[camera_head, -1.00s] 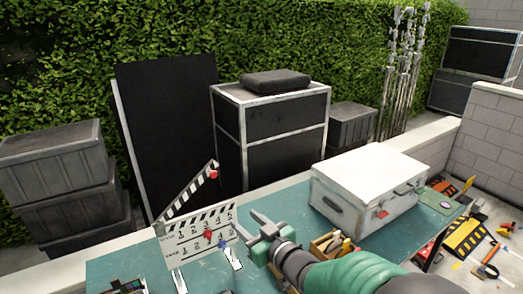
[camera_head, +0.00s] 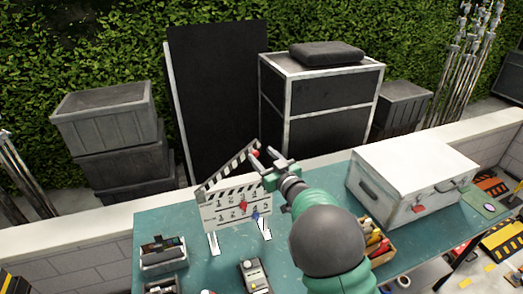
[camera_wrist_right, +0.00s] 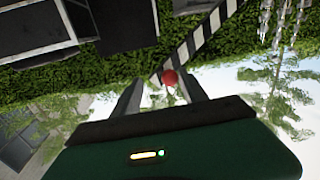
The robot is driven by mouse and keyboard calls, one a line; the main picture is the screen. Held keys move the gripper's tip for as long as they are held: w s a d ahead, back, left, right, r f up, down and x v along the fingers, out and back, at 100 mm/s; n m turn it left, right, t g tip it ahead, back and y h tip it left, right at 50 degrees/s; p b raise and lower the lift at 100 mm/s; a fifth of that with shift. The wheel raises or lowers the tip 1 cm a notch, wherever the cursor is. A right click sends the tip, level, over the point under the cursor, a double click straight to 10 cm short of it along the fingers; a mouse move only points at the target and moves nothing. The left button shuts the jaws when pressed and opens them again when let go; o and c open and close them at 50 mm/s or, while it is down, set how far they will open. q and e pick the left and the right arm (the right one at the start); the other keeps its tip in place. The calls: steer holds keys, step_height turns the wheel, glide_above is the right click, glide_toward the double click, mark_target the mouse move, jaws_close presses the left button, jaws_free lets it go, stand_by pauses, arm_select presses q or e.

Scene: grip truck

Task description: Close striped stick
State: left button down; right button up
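The clapperboard (camera_head: 236,210) stands on the table on white feet. Its black-and-white striped stick (camera_head: 228,170) is raised, hinged at the left and tilted up to the right, with a red knob (camera_head: 255,153) near its upper end. My right gripper (camera_head: 263,156) is at that raised end, with its fingers apart. In the right wrist view, the knob (camera_wrist_right: 170,77) shows between the two open fingers (camera_wrist_right: 160,92), with the striped stick (camera_wrist_right: 200,40) beyond. I cannot tell whether the fingers touch it. My left gripper is not in view.
The teal table (camera_head: 310,250) also holds a white case (camera_head: 410,185) at right, a small tray (camera_head: 162,256) at left, a grey device (camera_head: 255,277) in front and a wooden box of tools (camera_head: 378,245). A black panel (camera_head: 220,90) stands behind the table.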

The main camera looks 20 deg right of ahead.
steer(key=shift+w+r, duration=0.2)
steer(key=shift+r, duration=0.05)
steer(key=a, duration=0.2)
steer(key=shift+w+a, duration=0.2)
steer(key=shift+a, duration=0.4)
steer(key=shift+c, duration=2.5)
steer(key=shift+d, duration=0.2)
steer(key=shift+c, duration=1.1)
steer(key=shift+d+f, duration=0.15)
steer(key=shift+d, duration=0.2)
steer(key=shift+c, duration=1.2)
steer(key=shift+w+d, duration=0.1)
steer(key=shift+d, duration=0.35)
jaws_close()
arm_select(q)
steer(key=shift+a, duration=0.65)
arm_select(e)
steer(key=shift+a, duration=0.3)
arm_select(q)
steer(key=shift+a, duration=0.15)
arm_select(e)
steer(key=shift+a, duration=0.1)
